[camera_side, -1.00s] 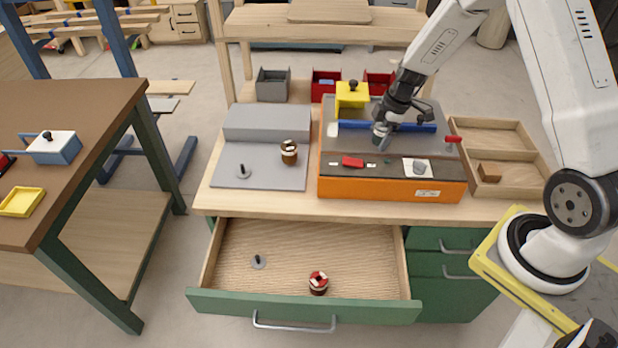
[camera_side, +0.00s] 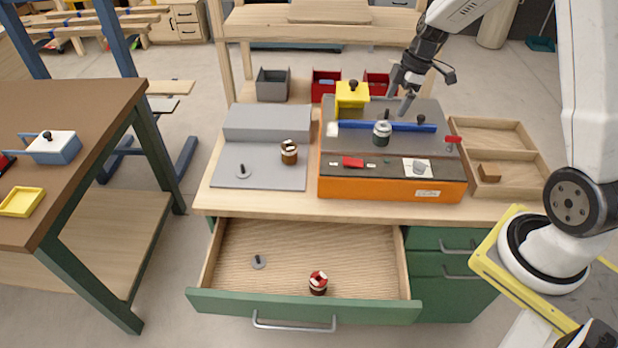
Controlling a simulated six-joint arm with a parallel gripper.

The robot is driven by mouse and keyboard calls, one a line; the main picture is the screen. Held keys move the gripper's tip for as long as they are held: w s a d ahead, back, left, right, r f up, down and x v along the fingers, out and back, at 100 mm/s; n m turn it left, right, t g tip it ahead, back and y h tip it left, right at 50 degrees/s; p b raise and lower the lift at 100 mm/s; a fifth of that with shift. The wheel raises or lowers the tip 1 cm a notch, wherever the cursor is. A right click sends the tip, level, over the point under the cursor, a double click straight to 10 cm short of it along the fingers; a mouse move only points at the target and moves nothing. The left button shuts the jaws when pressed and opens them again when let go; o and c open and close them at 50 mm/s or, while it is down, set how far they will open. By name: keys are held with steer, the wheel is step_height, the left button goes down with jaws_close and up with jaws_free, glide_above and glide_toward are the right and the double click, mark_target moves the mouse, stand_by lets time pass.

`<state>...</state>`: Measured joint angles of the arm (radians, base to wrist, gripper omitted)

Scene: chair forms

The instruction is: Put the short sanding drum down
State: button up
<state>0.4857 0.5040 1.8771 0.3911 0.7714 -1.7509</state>
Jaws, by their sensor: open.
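A short dark drum with a pale top, which I take for the short sanding drum (camera_side: 382,133), stands upright on the grey top of the orange machine (camera_side: 392,188), by the blue bar (camera_side: 405,127). My gripper (camera_side: 398,99) is open and empty, above and slightly right of the drum and apart from it. Two other drums are in view: a brown one with a pale top (camera_side: 289,153) on the grey board, and a dark one with a red and white top (camera_side: 318,284) in the open drawer.
The open drawer (camera_side: 235,240) also holds a small disc with a peg (camera_side: 258,262); a similar disc (camera_side: 243,172) lies on the grey board (camera_side: 265,175). A yellow block with a knob (camera_side: 352,95) stands behind the drum. A wooden tray (camera_side: 520,190) is at right.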

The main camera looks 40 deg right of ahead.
steer(key=shift+v, duration=0.9)
steer(key=shift+a, duration=0.15)
steer(key=s+a+m+t+h, duration=0.1)
steer(key=s+a+m+h, duration=0.1)
steer(key=s+a+m, duration=0.9)
steer(key=s+a, duration=0.1)
steer(key=a, duration=0.4)
steer(key=shift+s+a+f, duration=0.25)
steer(key=shift+s+f, duration=0.15)
steer(key=shift+w, duration=0.1)
stand_by(0.8)
